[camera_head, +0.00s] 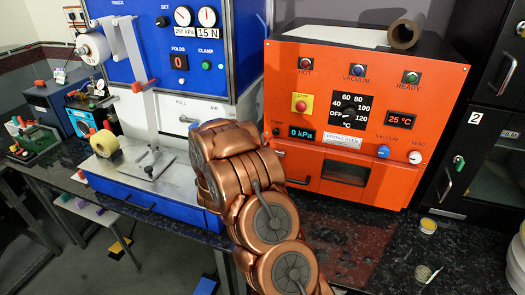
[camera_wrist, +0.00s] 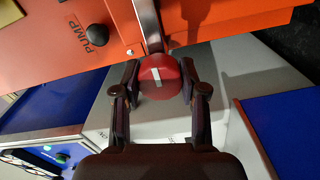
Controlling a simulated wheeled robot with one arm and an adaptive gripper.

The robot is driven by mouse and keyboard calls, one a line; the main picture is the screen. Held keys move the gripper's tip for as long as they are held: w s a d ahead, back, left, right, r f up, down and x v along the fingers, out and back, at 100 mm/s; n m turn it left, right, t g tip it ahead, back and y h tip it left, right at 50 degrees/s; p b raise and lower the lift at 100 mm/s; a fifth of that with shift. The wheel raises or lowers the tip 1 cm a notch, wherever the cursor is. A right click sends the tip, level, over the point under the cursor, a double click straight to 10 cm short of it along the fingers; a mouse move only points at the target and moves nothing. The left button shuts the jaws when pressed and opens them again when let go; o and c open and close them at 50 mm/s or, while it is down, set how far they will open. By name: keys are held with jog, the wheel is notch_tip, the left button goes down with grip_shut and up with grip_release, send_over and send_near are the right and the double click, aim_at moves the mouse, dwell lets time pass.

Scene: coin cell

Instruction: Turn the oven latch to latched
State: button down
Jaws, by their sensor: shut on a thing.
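The orange drying oven (camera_head: 340,176) stands on the dark bench in the head view; its front also fills the top of the wrist view (camera_wrist: 215,18). A round red knob with a white line, apparently the oven latch (camera_wrist: 171,86), is at the middle of the wrist view. The white line lies slanted in that picture. My gripper (camera_wrist: 160,74) has one finger on each side of the knob and is shut on it. In the head view my copper arm hides the gripper and the knob.
A metal door handle (camera_wrist: 149,25) runs close to the knob. A black pump button (camera_wrist: 97,35) sits on the oven front to its left. A blue and grey machine (camera_head: 180,110) stands left of the oven. Small dishes (camera_head: 428,225) lie on the bench at right.

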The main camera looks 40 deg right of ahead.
dwell(0.6)
jog(key=c, duration=0.6)
grip_release()
jog(key=shift+v, duration=6.05)
